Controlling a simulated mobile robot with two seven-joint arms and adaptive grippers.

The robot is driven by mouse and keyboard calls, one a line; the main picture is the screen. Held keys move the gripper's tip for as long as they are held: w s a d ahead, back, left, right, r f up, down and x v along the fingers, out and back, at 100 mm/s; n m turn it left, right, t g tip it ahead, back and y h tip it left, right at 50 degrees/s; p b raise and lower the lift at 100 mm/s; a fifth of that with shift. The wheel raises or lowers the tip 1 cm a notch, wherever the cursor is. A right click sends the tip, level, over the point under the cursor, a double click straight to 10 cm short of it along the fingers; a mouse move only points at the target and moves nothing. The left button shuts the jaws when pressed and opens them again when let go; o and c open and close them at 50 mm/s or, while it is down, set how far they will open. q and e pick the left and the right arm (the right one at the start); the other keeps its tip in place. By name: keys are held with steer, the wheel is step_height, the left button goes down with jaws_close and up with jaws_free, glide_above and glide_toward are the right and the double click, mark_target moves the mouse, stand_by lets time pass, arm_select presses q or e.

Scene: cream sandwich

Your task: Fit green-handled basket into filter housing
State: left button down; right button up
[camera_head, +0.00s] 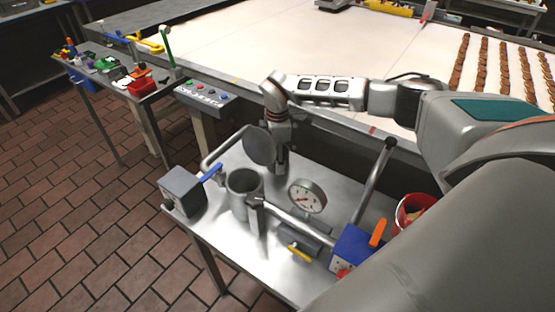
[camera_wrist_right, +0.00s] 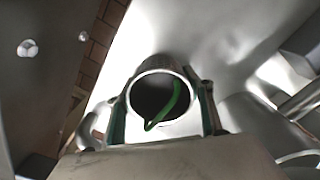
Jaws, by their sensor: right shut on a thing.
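The filter housing looks to be the open grey metal cylinder (camera_head: 243,190) on the steel table in the head view; its top faces up. My right gripper (camera_wrist_right: 163,112) points down behind it and to its right in the head view. In the right wrist view its two fingers stand on either side of the grey basket (camera_wrist_right: 160,66) and are shut on it. The curved green handle (camera_wrist_right: 172,107) lies across the basket's round mouth. My left gripper is not in view.
A pressure gauge (camera_head: 307,196), pipes, a grey box (camera_head: 183,191) with a blue lever and a blue box (camera_head: 354,249) crowd the steel table. A red bucket (camera_head: 408,210) stands right. A conveyor (camera_head: 250,45) runs behind. Bare tabletop shows at the front.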

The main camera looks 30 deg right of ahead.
step_height(320, 180, up, 20)
steer(key=b, duration=0.1)
steer(key=shift+f, duration=0.15)
